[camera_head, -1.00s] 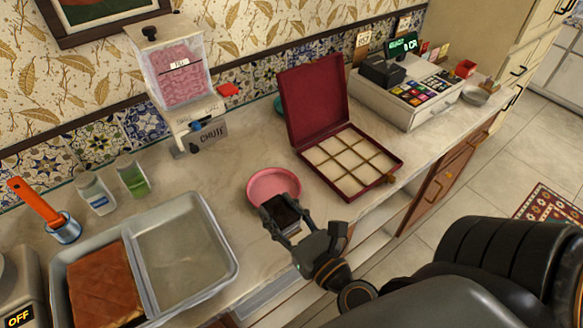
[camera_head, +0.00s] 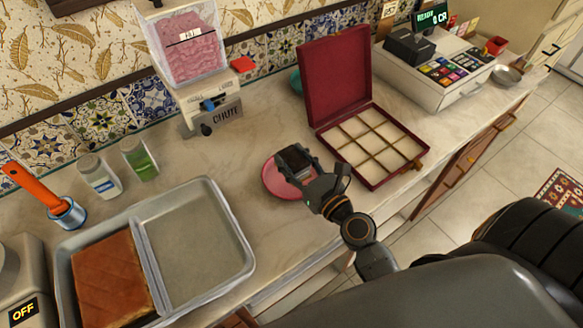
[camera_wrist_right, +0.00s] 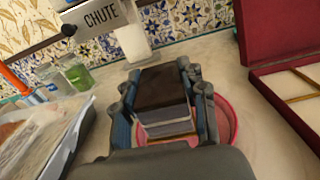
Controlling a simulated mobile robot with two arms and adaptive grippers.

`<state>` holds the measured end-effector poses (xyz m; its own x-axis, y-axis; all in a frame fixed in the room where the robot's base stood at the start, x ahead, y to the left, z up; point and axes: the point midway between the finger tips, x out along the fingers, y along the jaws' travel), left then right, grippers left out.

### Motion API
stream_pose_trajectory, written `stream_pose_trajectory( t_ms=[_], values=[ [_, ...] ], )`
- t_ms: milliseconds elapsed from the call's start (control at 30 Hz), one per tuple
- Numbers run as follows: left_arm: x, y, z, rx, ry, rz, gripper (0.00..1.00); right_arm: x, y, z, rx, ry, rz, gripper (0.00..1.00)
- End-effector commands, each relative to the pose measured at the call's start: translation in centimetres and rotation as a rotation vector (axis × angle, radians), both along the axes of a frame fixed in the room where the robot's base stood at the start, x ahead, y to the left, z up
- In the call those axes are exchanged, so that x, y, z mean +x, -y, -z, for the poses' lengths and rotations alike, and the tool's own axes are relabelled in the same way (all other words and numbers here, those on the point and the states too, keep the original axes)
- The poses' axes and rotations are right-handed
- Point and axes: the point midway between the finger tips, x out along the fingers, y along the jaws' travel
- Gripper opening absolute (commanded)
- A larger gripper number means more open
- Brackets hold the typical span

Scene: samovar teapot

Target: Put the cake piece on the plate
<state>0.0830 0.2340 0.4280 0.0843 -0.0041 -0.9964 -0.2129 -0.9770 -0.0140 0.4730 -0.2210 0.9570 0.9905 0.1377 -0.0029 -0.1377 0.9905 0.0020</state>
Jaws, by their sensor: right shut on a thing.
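The cake piece (camera_head: 297,157) has a dark brown top; pale layered sides show in the right wrist view (camera_wrist_right: 165,122). My right gripper (camera_head: 295,160) is shut on it, with fingers on both sides. The round pink plate (camera_head: 272,183) lies on the counter, partly hidden behind the cake piece and gripper. In the wrist view, the plate (camera_wrist_right: 229,128) shows around the held piece. The piece appears above the plate; whether it touches it cannot be told. My left gripper is not in view.
An open red box with a divided pale interior (camera_head: 375,180) stands right of the plate. A metal tray (camera_head: 237,262) with a brown cake slab (camera_head: 108,278) is at left. A dispenser (camera_head: 205,105) stands behind. Bare counter lies between them.

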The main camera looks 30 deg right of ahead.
Motion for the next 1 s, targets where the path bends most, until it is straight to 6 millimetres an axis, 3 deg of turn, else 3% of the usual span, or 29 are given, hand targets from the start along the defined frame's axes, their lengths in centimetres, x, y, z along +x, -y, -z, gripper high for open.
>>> stream_pose_trajectory(
  t_ms=[33, 167, 367, 533, 967, 1000],
  values=[
    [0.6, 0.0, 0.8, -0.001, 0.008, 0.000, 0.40, 0.6, 0.2, 1.0, -0.004, 0.003, -0.001, 0.04],
    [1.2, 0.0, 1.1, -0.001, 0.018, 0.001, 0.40, 1.4, 0.4, 1.8, -0.002, 0.003, 0.001, 0.04],
    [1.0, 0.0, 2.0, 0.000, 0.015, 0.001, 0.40, 2.3, 0.7, 3.1, -0.004, 0.003, 0.000, 0.04],
    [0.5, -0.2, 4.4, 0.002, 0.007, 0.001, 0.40, 2.2, 0.7, 5.8, -0.002, 0.000, -0.001, 0.04],
    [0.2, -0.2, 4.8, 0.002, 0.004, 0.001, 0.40, 2.2, 0.7, 6.2, -0.001, 0.001, 0.001, 0.04],
    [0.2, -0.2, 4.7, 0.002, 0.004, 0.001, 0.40, 2.2, 0.7, 6.2, -0.002, 0.000, 0.001, 0.46]
  ],
)
